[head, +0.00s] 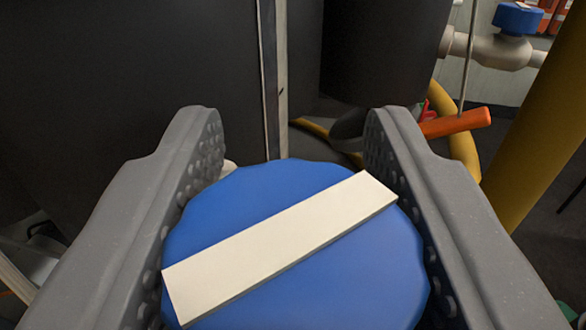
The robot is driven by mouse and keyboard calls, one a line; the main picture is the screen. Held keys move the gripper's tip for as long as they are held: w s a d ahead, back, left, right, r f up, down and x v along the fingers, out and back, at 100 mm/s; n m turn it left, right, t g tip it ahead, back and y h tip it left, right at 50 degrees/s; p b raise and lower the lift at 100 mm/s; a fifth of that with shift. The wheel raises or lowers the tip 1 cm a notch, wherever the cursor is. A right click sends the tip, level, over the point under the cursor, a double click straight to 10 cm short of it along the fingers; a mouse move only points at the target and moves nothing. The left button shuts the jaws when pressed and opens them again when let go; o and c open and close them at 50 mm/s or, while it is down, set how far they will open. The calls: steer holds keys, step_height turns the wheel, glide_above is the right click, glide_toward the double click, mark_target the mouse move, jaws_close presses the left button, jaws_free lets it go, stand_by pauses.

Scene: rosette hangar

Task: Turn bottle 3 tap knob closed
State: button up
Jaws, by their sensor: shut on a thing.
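A round blue tap knob (330,262) with a scalloped edge fills the lower middle of the head view. A raised white bar (280,245) runs across its face, slanting from lower left to upper right. My gripper (290,150) has one grey studded finger on each side of the knob and is shut on it. The fingers hide parts of the knob's left and right edges. The valve body under the knob is hidden. No bottle number shows.
Large dark cylinders (385,50) stand close behind the knob. A yellow pipe (535,120) rises at the right. An orange handle (456,122) sits behind the right finger. Another blue knob (518,17) on a pale pipe shows at the upper right.

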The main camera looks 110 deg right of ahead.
mark_target(310, 161)
steer(key=shift+s+d, duration=0.1)
stand_by(0.3)
steer(key=o, duration=1)
steer(key=shift+r, duration=0.1)
steer(key=shift+c, duration=0.2)
steer(key=shift+r, duration=0.1)
step_height(310, 161, up, 3)
steer(key=shift+s+r, duration=0.1)
steer(key=shift+r, duration=0.05)
steer(key=s+a+p, duration=0.2)
steer(key=s+p, duration=0.1)
steer(key=s, duration=0.4)
steer(key=s+a+r+p, duration=0.1)
steer(key=s+a+p, duration=0.1)
steer(key=s, duration=0.6)
steer(key=shift+a+r+p, duration=0.15)
steer(key=shift+a+p, duration=0.15)
steer(key=shift+p, duration=0.4)
